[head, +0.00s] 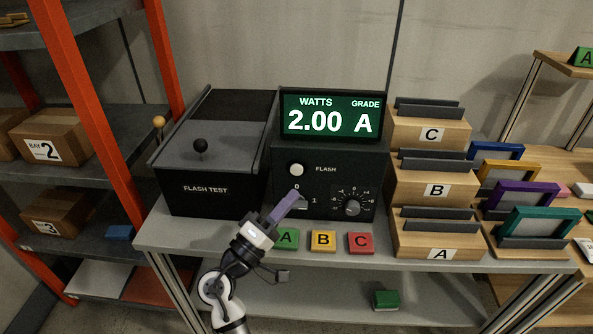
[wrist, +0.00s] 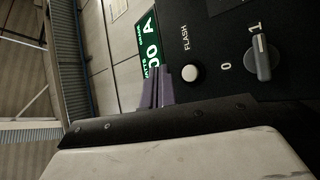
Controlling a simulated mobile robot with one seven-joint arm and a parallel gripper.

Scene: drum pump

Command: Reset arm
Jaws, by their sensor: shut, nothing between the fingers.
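My gripper (head: 290,204) is shut and empty in the head view, in front of the flash tester's control panel. Its purple fingers also show in the wrist view (wrist: 155,90), with the white flash button (wrist: 190,73) and the 0–1 switch (wrist: 262,58) close beyond them. In the head view the gripper hides most of that switch. The flash button (head: 296,169) and the round dial (head: 352,206) are visible. The display (head: 333,114) is lit and reads 2.00 watts, grade A. The flash test box (head: 203,185) on the left has its lid down.
Green A (head: 287,239), yellow B (head: 323,242) and red C (head: 361,243) blocks lie along the table's front edge, right of my arm. Wooden A, B and C racks (head: 435,185) stand at right. An orange-framed shelf (head: 75,110) with boxes is at left. A green block (head: 386,299) is on the lower shelf.

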